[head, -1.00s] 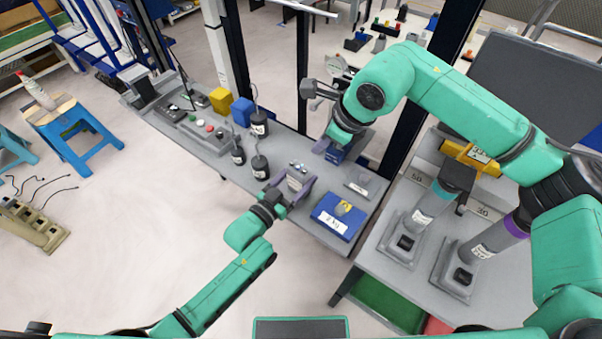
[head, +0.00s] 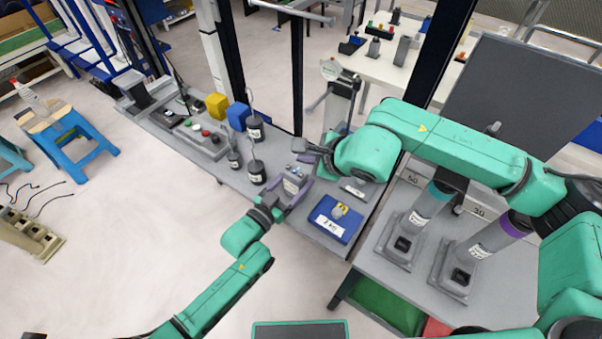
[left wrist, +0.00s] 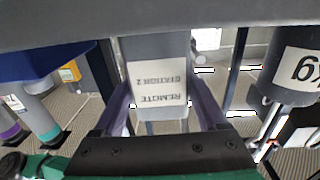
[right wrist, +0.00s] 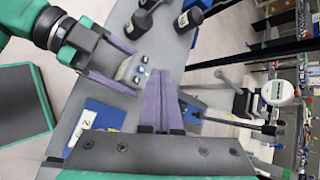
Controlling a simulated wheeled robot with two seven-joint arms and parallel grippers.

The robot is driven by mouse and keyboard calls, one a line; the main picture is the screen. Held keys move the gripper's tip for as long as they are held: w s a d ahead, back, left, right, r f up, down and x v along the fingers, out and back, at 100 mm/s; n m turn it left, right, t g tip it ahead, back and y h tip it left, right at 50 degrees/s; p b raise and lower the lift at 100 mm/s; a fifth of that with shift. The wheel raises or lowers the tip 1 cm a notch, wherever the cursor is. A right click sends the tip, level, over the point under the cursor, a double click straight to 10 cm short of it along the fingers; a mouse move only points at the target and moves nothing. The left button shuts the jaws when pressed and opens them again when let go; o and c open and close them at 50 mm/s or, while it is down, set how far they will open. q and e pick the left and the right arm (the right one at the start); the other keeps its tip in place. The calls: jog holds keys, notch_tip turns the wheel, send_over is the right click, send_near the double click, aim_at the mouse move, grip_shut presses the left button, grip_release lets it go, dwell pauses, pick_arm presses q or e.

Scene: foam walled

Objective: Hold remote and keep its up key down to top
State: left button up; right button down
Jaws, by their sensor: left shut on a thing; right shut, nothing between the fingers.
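In the head view the right fingertips are partly hidden by the arm.
A blue box (head: 333,218) with a yellow piece sits right of the remote. Black labelled weights (head: 257,172) stand to the left. A round dial gauge (right wrist: 277,92) on a stand is behind. Two tube stands (head: 402,243) occupy the right table.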

aim_at(301, 175)
jog(key=shift+f, duration=1.8)
dwell(0.5)
jog(key=shift+f, duration=0.35)
jog(key=shift+f, duration=0.35)
dwell(1.4)
jog(key=shift+r, duration=0.1)
dwell(3.2)
jog(key=shift+r, duration=0.65)
